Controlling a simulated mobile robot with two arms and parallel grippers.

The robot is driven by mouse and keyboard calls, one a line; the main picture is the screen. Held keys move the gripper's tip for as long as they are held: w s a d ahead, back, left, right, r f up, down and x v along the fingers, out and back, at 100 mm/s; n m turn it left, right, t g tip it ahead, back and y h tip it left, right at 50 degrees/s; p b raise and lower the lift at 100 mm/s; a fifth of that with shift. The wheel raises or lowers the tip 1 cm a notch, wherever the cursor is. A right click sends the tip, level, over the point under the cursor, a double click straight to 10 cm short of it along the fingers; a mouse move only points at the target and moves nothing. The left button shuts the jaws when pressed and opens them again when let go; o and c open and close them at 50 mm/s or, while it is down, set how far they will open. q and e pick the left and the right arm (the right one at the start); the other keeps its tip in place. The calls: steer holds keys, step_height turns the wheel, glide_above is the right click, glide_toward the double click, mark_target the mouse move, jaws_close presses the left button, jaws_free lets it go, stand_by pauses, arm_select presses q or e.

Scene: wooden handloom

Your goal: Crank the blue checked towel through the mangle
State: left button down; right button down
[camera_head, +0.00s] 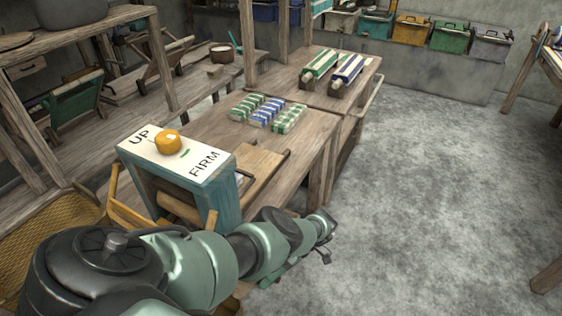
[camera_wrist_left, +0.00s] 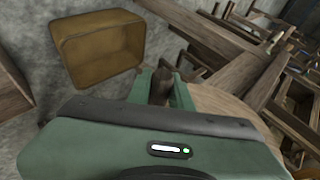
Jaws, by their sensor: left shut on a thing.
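The mangle (camera_head: 190,195) stands at the near end of the wooden bench. It has a blue-green frame, a white top marked UP and FIRM, and an orange knob (camera_head: 168,142). A wooden roller (camera_head: 180,207) shows under the top. My left arm crosses in front of it, with the left gripper (camera_head: 322,238) low on the mangle's right side. In the left wrist view the fingers (camera_wrist_left: 161,88) are closed around a brown wooden grip, which looks like the crank handle (camera_wrist_left: 160,86). The crank's rest is hidden. My right gripper is out of view.
Folded green and blue striped cloths (camera_head: 268,111) lie on the bench behind the mangle. Two striped rolls (camera_head: 346,71) lie farther back. A yellow woven basket (camera_head: 45,232) is at the left. A tan bin (camera_wrist_left: 100,48) shows in the wrist view. The floor (camera_head: 430,180) at right is clear.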

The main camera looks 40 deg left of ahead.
arm_select(q)
steer(key=shift+s+r, duration=0.1)
steer(key=shift+s, duration=0.1)
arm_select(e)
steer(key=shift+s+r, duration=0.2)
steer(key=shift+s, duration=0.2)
arm_select(q)
steer(key=shift+s, duration=0.1)
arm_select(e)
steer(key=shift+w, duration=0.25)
arm_select(q)
steer(key=shift+a+g, duration=0.1)
steer(key=shift+g, duration=0.2)
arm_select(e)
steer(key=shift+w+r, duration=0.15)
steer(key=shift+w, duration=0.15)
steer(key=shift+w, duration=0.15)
